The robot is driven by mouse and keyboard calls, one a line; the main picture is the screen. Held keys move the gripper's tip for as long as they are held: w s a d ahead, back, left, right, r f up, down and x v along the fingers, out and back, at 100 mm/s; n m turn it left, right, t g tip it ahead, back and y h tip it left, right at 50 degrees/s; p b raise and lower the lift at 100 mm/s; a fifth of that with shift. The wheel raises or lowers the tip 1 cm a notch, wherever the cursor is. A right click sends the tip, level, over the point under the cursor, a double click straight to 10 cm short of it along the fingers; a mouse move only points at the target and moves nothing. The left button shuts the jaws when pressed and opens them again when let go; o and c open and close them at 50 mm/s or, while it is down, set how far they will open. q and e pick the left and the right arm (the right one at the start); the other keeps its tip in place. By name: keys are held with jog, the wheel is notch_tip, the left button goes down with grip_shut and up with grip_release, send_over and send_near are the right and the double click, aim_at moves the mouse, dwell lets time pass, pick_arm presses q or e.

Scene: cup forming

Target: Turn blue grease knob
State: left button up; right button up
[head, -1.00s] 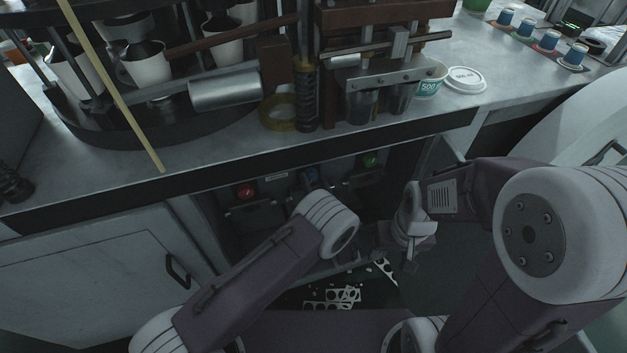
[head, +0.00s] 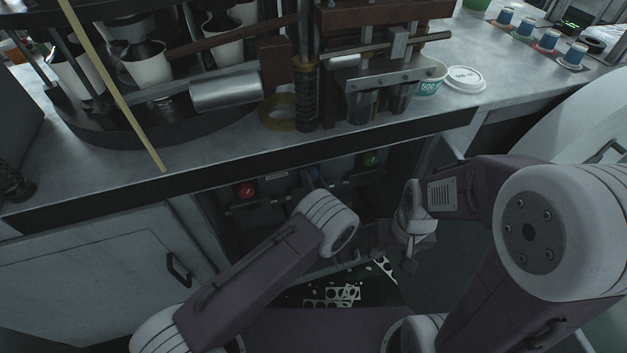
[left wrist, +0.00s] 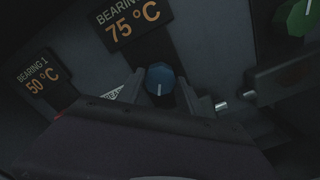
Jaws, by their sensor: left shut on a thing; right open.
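The blue grease knob (left wrist: 160,77) is on a dark panel, near the middle of the left wrist view. It also shows in the head view (head: 312,174), small, between a red knob and a green knob. My left gripper (left wrist: 163,92) is at the blue knob, with one finger on each side, shut on it. In the head view its fingers are largely hidden behind my wrist. My right gripper (head: 402,250) is open and empty, low in front of the cabinet, apart from the knobs.
The red knob (head: 245,190) and green knob (head: 370,159) flank the blue one under the counter edge (head: 240,168). Bearing displays (left wrist: 133,22) sit above and left of it. Punched scraps (head: 345,294) lie below. The forming machine with cups (head: 150,65) stands on the counter.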

pick_arm(q)
jog(key=o, duration=1.4)
jog(key=p+v, duration=0.1)
jog(key=v, duration=0.8)
